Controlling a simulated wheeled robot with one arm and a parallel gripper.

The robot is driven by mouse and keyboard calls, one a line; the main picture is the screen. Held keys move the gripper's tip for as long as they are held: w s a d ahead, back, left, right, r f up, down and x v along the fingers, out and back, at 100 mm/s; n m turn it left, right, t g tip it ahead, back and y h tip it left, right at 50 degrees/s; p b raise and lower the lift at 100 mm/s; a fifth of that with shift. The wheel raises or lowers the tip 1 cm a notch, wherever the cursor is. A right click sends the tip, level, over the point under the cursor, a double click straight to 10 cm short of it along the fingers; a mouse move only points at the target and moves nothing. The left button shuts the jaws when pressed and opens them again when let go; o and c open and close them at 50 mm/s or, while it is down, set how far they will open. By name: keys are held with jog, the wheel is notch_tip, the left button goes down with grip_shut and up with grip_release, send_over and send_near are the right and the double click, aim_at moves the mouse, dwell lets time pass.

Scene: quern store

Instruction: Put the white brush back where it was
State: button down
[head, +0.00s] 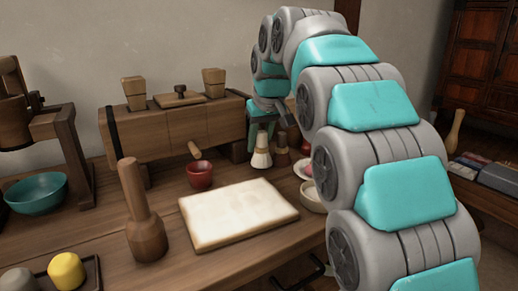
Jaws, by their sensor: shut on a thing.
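The white brush (262,159) has pale bristles pointing down and a wooden handle. It is upright at the back of the wooden table, right of the large wooden press. My gripper (263,127) comes down from above and is shut on the upper part of its handle. The fingers are small in the picture and partly hidden by my arm. I cannot tell whether the bristles touch the table. Darker brown brushes (282,158) stand close on its right.
A red cup (199,175) and a pale board (238,213) lie in front. A wooden pestle (145,225) stands at the left front. A shallow bowl (312,197) is partly behind my arm. The wooden press (175,132) is close on the left.

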jog(key=shift+f, duration=0.9)
jog(key=shift+f, duration=0.1)
jog(key=c, duration=0.6)
grip_release()
jog(key=shift+r, duration=0.3)
jog(key=p+v, duration=0.1)
jog(key=v, duration=1)
jog(key=shift+r, duration=0.3)
jog(key=shift+s, duration=0.15)
